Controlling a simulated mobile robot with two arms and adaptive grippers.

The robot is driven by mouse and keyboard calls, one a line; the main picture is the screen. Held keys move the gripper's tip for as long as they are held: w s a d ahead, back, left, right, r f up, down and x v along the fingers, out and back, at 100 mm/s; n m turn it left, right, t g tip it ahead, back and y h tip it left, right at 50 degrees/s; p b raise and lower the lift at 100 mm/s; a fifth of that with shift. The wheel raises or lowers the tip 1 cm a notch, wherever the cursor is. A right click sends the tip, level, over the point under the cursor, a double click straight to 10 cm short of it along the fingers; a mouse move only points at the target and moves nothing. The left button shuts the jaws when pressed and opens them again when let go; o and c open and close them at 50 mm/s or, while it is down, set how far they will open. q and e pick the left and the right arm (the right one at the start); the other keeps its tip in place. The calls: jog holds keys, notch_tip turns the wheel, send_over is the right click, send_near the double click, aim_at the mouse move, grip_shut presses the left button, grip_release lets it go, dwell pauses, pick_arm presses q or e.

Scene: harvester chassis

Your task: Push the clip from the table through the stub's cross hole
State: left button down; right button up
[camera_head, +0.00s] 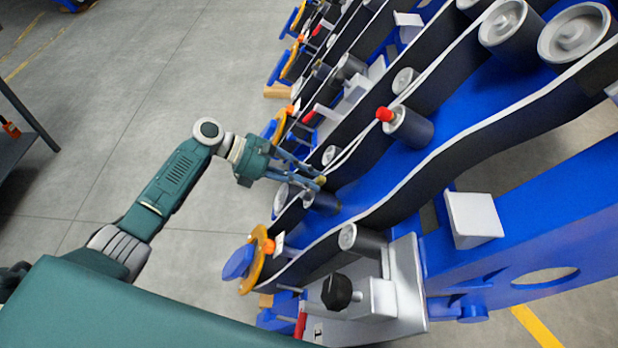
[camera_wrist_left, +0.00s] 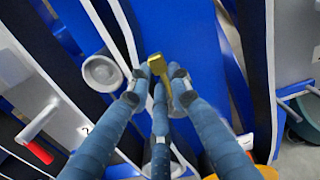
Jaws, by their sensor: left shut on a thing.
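My left gripper (camera_head: 316,184) reaches in from the left to the blue and black chassis. Its three blue fingers are shut on a small gold clip (camera_wrist_left: 157,66), which shows between the fingertips (camera_wrist_left: 158,88) in the left wrist view. The clip's end lies in front of a blue panel. In the head view, a grey cylindrical stub (camera_head: 323,203) sits just below the fingertips, partly covered by them. I cannot make out its cross hole or whether the clip touches it. My right gripper is not in view.
Black wavy belts with white edges (camera_head: 478,139) run along the chassis near the gripper. A red-tipped grey cylinder (camera_head: 409,127) stands up to the right. A black knob (camera_head: 337,291) and an orange ring (camera_head: 253,262) lie below. A dark table (camera_head: 37,128) is at far left; the floor between is clear.

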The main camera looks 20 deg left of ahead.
aim_at(303, 192)
pick_arm(q)
jog(key=shift+f, duration=0.1)
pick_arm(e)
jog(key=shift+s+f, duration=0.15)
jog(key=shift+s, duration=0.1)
pick_arm(q)
jog(key=shift+a+f, duration=0.2)
jog(key=shift+f, duration=0.05)
jog(key=shift+s+a+f+b, duration=0.1)
jog(key=shift+a+f+b, duration=0.2)
jog(key=shift+f+b, duration=0.25)
jog(key=shift+s+a+f, duration=0.1)
jog(key=shift+a+f, duration=0.25)
jog(key=shift+f, duration=0.25)
jog(key=c, duration=1.6)
grip_release()
jog(key=shift+o, duration=0.4)
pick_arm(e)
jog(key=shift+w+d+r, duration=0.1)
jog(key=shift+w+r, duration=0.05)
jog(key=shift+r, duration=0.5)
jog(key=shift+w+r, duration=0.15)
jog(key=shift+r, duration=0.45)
pick_arm(q)
jog(key=shift+f, duration=0.1)
